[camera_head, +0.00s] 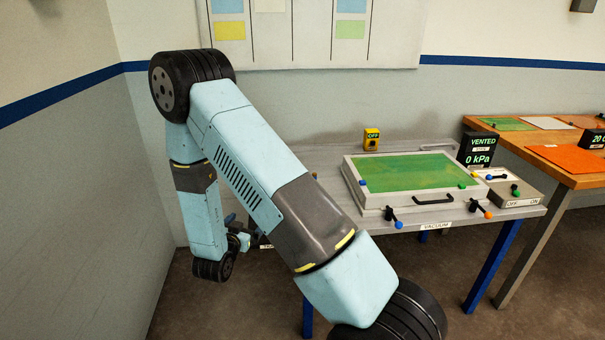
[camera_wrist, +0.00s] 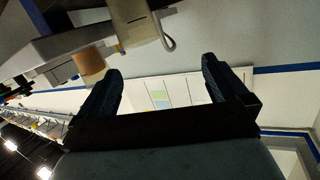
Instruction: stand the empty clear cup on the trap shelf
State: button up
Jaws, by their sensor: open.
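In the wrist view my gripper (camera_wrist: 162,68) is open, with its two dark fingers well apart. Nothing is held between them; the pale wall and a board show through the gap. In the head view the gripper is mostly hidden behind my arm, low at the left end of the grey bench. A small partly covered label there (camera_head: 265,246) may mark the trap shelf; the shelf itself is hidden. I cannot make out the clear cup in either view. A tan rounded object (camera_wrist: 90,64) shows beyond the left finger in the wrist view; I cannot tell what it is.
The grey bench (camera_head: 472,216) carries a shallow framed chamber (camera_head: 352,183) with a green inside, several coloured valve handles and a "VENTED 0 kPa" display (camera_head: 479,150). A wooden table (camera_head: 556,181) stands at right. A wall is close at left.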

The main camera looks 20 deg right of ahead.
jog(key=w+a+r+n+y, duration=0.1)
jog(key=w+r+y, duration=0.15)
jog(key=r, duration=0.45)
jog(key=w+a+r+y, duration=0.1)
jog(key=r+y, duration=0.3)
jog(key=r, duration=0.3)
jog(key=s+r+n+g+y, duration=0.2)
jog(key=s+r+n+y, duration=0.3)
jog(key=r, duration=0.7)
jog(key=s+d+r+n+g, duration=0.1)
jog(key=s+d+r, duration=0.2)
jog(key=s, duration=0.7)
jog(key=s+d+r+n+g+h, duration=0.1)
jog(key=s+d+r+g, duration=0.1)
jog(key=s, duration=0.8)
jog(key=s+d+r+n+g, duration=0.1)
jog(key=s+d+r, duration=0.4)
jog(key=s, duration=0.5)
jog(key=shift+g+h, duration=0.35)
jog(key=shift+g, duration=0.15)
